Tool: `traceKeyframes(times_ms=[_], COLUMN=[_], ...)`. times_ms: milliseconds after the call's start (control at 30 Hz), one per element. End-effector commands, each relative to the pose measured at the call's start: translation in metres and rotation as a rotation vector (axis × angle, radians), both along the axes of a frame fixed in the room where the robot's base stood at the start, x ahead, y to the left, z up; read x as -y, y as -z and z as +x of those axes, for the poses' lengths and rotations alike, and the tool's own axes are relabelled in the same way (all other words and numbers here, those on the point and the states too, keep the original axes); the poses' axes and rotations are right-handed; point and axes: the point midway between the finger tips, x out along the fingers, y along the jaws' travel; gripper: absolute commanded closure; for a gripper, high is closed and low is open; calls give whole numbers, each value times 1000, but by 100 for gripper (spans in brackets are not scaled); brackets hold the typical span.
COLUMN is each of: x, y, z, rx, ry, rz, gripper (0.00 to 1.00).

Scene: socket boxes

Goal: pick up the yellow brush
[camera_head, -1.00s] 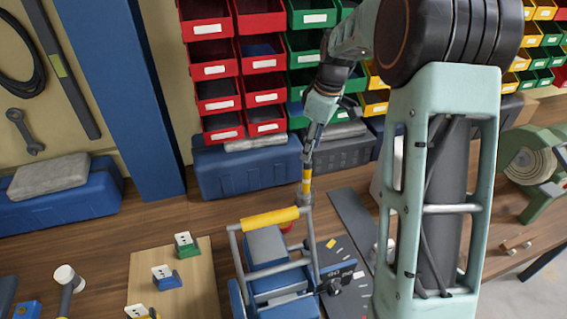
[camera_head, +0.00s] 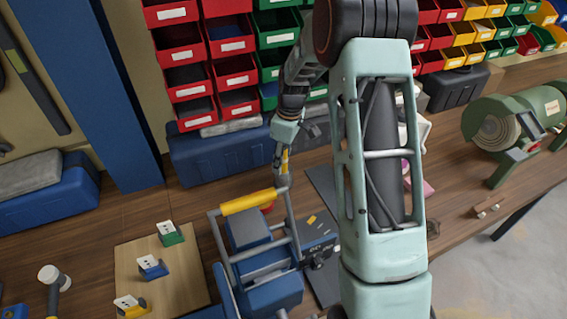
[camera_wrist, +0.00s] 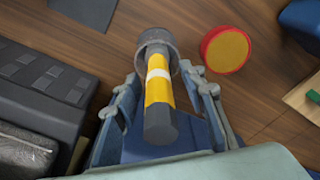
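The yellow brush (camera_wrist: 159,88) shows in the wrist view as an upright yellow handle with a white band, a dark grey end toward the camera and a wider grey round end below. My gripper (camera_wrist: 165,95) is open, with one finger on each side of the handle and a visible gap on both sides.
A blue machine with a yellow-handled frame (camera_head: 247,202) stands close in front. A red round item with a yellow top (camera_wrist: 226,50) is beside the brush. A dark case (camera_wrist: 42,90) is at left in the wrist view. Red bins (camera_head: 235,72) hang behind.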

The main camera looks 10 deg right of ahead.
Motion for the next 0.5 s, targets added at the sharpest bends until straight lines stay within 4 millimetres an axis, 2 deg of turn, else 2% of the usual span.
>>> traceKeyframes(times_ms=[267, 500], x=[0, 0], y=[3, 3], z=[0, 0], rx=[1, 1], ry=[0, 0], rz=[-1, -1], gripper=[63, 90])
